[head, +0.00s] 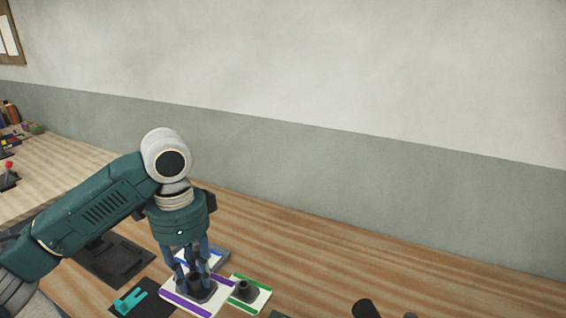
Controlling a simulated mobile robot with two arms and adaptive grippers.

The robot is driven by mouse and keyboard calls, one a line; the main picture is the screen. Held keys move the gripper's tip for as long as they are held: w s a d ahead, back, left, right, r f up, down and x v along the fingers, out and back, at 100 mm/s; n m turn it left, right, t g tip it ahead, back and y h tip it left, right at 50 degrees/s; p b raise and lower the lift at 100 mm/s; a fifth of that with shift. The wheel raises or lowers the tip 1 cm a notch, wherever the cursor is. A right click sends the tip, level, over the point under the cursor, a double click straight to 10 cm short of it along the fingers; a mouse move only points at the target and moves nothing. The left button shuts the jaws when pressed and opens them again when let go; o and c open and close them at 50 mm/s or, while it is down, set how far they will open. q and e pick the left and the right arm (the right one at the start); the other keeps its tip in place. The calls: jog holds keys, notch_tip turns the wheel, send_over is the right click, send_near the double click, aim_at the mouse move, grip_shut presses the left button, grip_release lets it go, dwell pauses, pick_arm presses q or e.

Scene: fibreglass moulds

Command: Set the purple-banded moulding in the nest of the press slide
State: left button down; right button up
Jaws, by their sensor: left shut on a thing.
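The purple-banded moulding (171,298) is a white plate with a purple stripe and a dark raised boss, low in the head view. My left gripper (196,280) points down over it and is shut on its dark boss. I cannot tell whether the plate touches the table or is just above it. I cannot make out the nest of the press slide with certainty.
A green-banded moulding (262,296) lies close on the right, and a blue-banded one (217,262) just behind. A turquoise forked piece (130,300) lies on a dark plate at the left. A dark flat fixture (118,262) is behind it.

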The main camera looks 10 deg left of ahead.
pick_arm(q)
jog(key=s+d+f+n, duration=0.2)
jog(key=s+n, duration=0.3)
jog(key=n, duration=0.1)
jog(key=s+d+f+n, duration=0.2)
jog(key=s+f+n, duration=0.1)
jog(key=s+n, duration=0.3)
jog(key=shift+s+d+f+n+b, duration=0.15)
jog(key=shift+s+d+n+b, duration=0.15)
jog(key=shift+d+b, duration=0.15)
